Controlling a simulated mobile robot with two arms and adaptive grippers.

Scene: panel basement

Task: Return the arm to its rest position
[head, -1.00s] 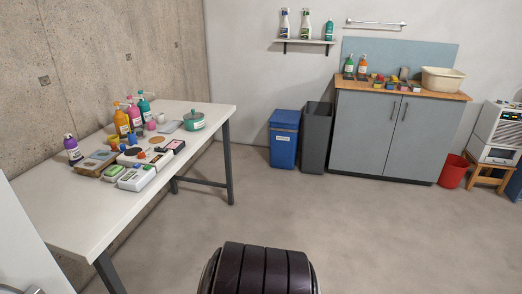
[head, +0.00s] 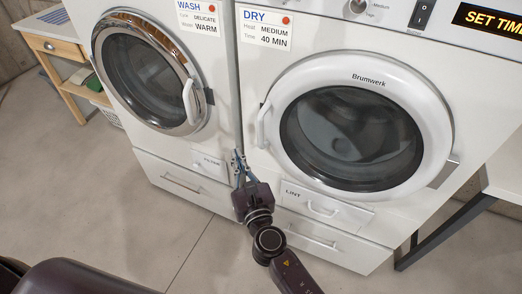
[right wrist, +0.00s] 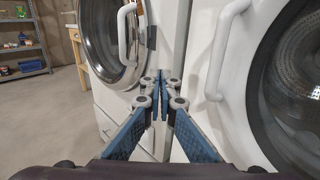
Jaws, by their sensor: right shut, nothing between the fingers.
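My right gripper (head: 239,158) is shut and empty in the head view. Its arm reaches up from the bottom, and the fingertips are in front of the gap between the washer (head: 212,150) and the dryer (head: 258,190). In the right wrist view the blue fingers (right wrist: 160,85) meet at their tips, with nothing between them, near the two machines' door handles. I cannot tell whether the fingers touch a machine front. My left gripper is not in view.
The washer door (head: 150,72) and the dryer door (head: 352,125) look closed. A lint panel (head: 325,207) sits low on the dryer. A wooden table (head: 62,50) is at the far left, a dark-legged table (head: 445,232) at the right.

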